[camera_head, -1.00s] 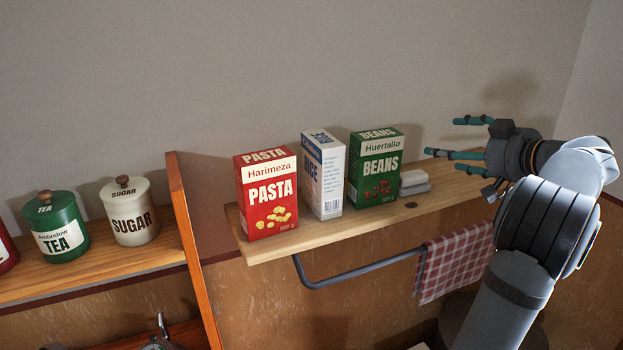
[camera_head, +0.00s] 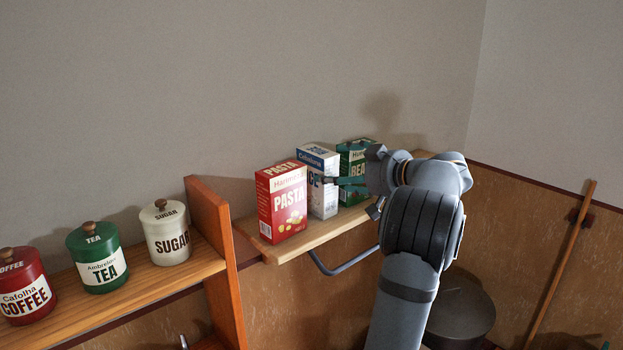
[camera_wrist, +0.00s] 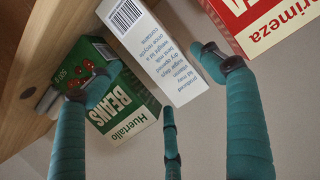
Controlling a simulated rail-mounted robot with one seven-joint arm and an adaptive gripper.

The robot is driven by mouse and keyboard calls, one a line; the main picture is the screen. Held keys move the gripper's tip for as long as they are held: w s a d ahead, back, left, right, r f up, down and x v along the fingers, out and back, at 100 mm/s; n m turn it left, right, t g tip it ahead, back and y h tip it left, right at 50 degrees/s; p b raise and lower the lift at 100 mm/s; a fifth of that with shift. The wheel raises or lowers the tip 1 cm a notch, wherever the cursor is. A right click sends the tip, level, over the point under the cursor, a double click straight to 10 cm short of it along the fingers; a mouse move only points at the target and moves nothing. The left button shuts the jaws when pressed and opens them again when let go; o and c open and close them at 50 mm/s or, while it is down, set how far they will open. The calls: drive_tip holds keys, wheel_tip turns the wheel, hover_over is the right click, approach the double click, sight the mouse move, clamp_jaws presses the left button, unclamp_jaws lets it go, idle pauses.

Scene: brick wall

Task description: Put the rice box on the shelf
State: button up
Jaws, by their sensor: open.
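The rice box (camera_head: 323,200), white and blue, stands upright on the wooden shelf (camera_head: 300,244) between a red pasta box (camera_head: 284,205) and a green beans box (camera_head: 357,168). My gripper (camera_head: 342,181) is in front of the boxes and its teal fingers partly cover the rice box. In the wrist view the rice box (camera_wrist: 160,45) shows its side with small print, and my open fingers (camera_wrist: 160,100) spread on either side of it. One finger overlaps the beans box. Whether any finger touches a box I cannot tell.
A rail (camera_head: 340,264) runs under the shelf. A broom handle (camera_head: 560,262) leans at the right wall.

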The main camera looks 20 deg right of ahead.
drive_tip(key=shift+x, duration=0.8)
drive_tip(key=p+x, duration=0.2)
drive_tip(key=a+p+x, duration=0.1)
drive_tip(key=p+x, duration=0.1)
drive_tip(key=shift+w+f, duration=0.35)
drive_tip(key=shift+s, duration=0.1)
drive_tip(key=shift+c, duration=0.5)
drive_tip(key=c, duration=1.6)
drive_tip(key=shift+r, duration=0.1)
drive_tip(key=shift+c, duration=1.1)
